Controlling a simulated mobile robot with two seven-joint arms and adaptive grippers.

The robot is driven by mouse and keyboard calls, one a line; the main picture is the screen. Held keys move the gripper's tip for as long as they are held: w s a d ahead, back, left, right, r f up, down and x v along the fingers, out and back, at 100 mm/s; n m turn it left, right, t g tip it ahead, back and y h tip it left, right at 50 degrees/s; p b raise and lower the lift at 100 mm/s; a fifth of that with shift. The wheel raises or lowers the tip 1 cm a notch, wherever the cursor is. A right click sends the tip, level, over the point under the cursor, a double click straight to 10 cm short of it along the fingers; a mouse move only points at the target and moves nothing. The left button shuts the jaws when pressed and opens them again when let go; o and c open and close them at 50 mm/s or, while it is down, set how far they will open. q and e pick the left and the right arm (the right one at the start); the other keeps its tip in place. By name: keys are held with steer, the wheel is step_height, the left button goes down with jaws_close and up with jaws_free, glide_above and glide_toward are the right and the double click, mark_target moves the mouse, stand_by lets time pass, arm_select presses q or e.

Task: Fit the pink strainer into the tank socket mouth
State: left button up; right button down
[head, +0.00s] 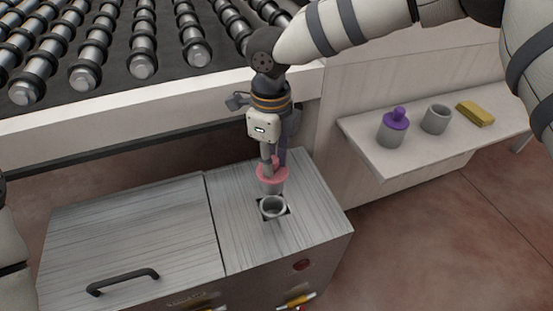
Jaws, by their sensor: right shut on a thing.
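The pink strainer (272,176) has a pink rim and a grey lower body. My right gripper (272,160) points down and is shut on its top. The tank socket mouth (273,207) is a round grey ring in a dark square cut-out on the tank's wood-grained top (315,213). The strainer appears just above and behind the mouth in the head view, upright. I cannot tell the exact gap between them. My left gripper is not in view; only a bit of arm shows at the left edge.
A hinged-looking panel with a dark handle (123,281) covers the tank's left part. A white shelf (375,160) at the right carries a purple-topped grey container (393,128), a grey cup (436,119) and a yellow block (475,113). The roller conveyor (140,50) stands behind.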

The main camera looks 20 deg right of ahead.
mark_target(272, 179)
steer(key=shift+r, duration=0.15)
steer(key=shift+f+b, duration=0.4)
steer(key=shift+f, duration=2.7)
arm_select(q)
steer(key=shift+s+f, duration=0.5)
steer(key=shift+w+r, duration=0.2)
arm_select(e)
steer(key=shift+f, duration=0.15)
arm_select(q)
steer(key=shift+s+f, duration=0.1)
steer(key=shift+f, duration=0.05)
arm_select(e)
steer(key=shift+f, duration=0.3)
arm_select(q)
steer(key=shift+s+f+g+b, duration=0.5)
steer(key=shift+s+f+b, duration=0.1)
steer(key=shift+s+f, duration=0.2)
arm_select(e)
steer(key=shift+f, duration=2.85)
